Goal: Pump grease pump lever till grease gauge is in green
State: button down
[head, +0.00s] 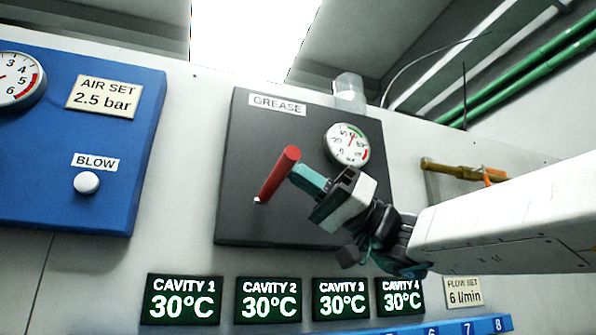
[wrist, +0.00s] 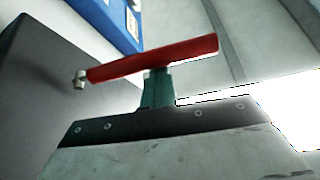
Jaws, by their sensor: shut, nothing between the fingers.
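The red grease pump lever (head: 280,174) sticks out from the dark GREASE panel (head: 250,215), tilted with its free end up and to the right. The round white grease gauge (head: 347,144) is at the panel's upper right, with a green part near the top and a red part at the right. Its needle is too small to read surely. My gripper (head: 299,176) is shut and empty, its teal fingertips right beside the lever. In the wrist view the lever (wrist: 155,58) crosses just beyond the teal fingers (wrist: 157,90); I cannot tell whether they touch.
A blue panel (head: 140,100) with a white BLOW button (head: 87,182) stands at the left. Several cavity temperature displays (head: 268,300) run below the GREASE panel. A brass fitting (head: 450,168) sits to the right, above my arm. Open wall lies between the panels.

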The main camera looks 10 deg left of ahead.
jog(key=shift+a+f, duration=0.1)
jog(key=w+d+f, duration=0.1)
jog(key=w+d, duration=0.4)
jog(key=d, duration=0.3)
jog(key=shift+w, duration=0.15)
dwell(0.9)
